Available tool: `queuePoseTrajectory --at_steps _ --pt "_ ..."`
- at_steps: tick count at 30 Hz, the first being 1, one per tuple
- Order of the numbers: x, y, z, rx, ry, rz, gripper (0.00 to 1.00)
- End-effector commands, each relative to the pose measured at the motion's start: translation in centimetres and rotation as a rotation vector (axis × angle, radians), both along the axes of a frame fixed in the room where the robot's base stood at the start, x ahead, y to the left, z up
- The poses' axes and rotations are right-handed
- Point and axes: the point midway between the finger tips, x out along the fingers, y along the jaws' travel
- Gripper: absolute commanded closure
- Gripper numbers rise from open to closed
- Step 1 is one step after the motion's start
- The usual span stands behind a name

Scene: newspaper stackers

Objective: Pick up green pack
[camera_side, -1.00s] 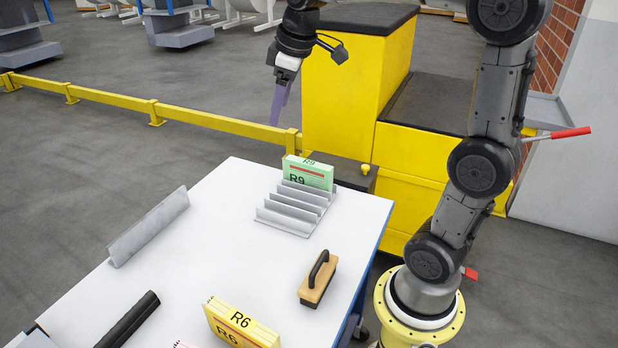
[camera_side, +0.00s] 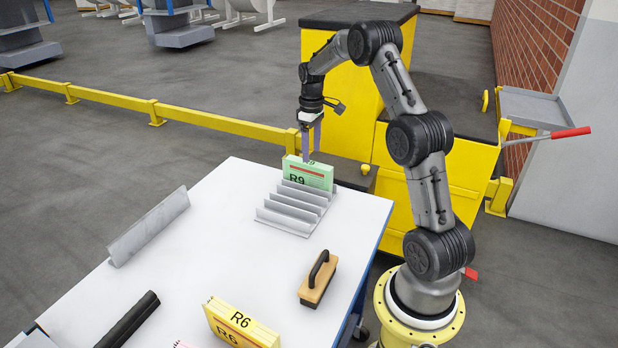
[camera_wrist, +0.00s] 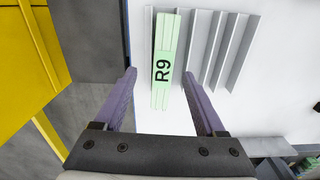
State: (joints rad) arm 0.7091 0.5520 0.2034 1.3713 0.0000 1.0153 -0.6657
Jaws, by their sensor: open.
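The green pack (camera_side: 308,174), marked R9, stands upright in the end slot of a grey ridged rack at the far end of the white table. My gripper (camera_side: 311,150) points down just above the pack's top edge. In the wrist view the green pack (camera_wrist: 163,62) shows from above, between the lines of the two purple fingers of my gripper (camera_wrist: 164,76). The fingers are apart with nothing held between them. The pack lies nearer the middle of the gap than either finger. I cannot tell whether the fingertips reach below its top.
The grey rack (camera_side: 290,213) has several empty slots beside the pack. A wooden block with a black handle (camera_side: 317,280), a yellow R6 pack (camera_side: 240,325), a black bar (camera_side: 127,320) and a grey angled plate (camera_side: 148,228) are on the table. A yellow machine stands behind.

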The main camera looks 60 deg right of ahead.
Motion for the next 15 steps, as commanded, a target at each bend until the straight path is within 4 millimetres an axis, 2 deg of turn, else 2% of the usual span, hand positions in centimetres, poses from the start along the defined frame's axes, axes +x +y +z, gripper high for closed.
queuePoseTrajectory --at_steps 3,11,15 --pt "0.0 0.1 -2.1 0.002 0.003 0.000 0.28" --pt "0.1 0.1 -4.0 0.001 0.001 0.001 0.28" --pt "0.3 0.4 -5.8 0.002 0.003 0.001 0.28"
